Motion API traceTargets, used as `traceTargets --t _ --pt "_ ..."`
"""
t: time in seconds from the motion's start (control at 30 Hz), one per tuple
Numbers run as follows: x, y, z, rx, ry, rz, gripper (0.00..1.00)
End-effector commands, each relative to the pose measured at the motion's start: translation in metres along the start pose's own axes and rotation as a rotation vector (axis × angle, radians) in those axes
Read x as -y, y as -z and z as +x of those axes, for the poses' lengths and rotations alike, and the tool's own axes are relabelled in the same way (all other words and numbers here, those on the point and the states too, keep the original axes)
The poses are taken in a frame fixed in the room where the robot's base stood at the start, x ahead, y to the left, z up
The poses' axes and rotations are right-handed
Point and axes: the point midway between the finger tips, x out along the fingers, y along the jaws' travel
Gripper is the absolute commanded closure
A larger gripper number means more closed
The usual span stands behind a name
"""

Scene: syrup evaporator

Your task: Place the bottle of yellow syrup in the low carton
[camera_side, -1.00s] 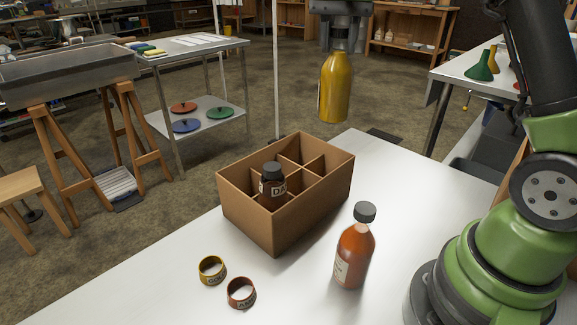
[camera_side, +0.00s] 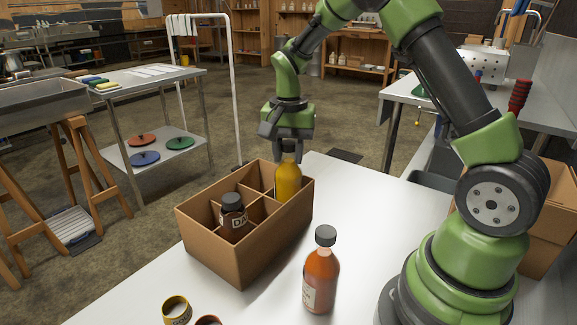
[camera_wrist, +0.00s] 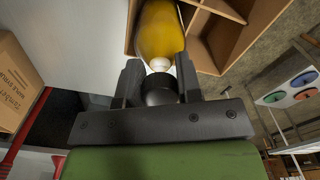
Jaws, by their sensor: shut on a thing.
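The bottle of yellow syrup (camera_side: 288,180) is upright at the right-hand back part of the low carton (camera_side: 215,251), its lower part hidden by the carton's wall. My gripper (camera_side: 288,150) is above it, shut on its dark cap. In the wrist view the yellow bottle (camera_wrist: 161,32) extends from between the fingers (camera_wrist: 160,82) into a carton compartment, beside the cardboard dividers (camera_wrist: 222,35). I cannot tell whether its base touches the carton floor. A dark bottle with a black cap (camera_side: 232,211) stands in another compartment.
An amber-red bottle (camera_side: 321,274) stands on the white table (camera_side: 375,215) right of the carton. A yellow ring (camera_side: 176,310) and a reddish ring (camera_side: 208,321) lie at the front. A taller cardboard box (camera_side: 552,220) is behind my base.

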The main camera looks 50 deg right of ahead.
Motion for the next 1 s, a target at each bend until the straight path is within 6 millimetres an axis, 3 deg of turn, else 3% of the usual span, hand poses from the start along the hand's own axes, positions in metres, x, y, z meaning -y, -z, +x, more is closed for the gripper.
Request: traceTargets --t 0.2,0.63,0.67,0.73,0.77,1.0 --pt "0.0 0.0 0.031 0.001 -0.002 -0.001 1.0" --pt "0.0 0.0 0.037 -0.001 0.0 -0.001 1.0" --pt "0.0 0.0 0.037 0.0 -0.001 -0.001 0.63" --pt "0.0 0.0 0.037 0.0 -0.001 -0.001 0.47" --pt "0.0 0.0 0.037 0.0 -0.001 -0.001 0.42" --pt "0.0 0.0 0.036 0.0 -0.001 -0.001 0.42"
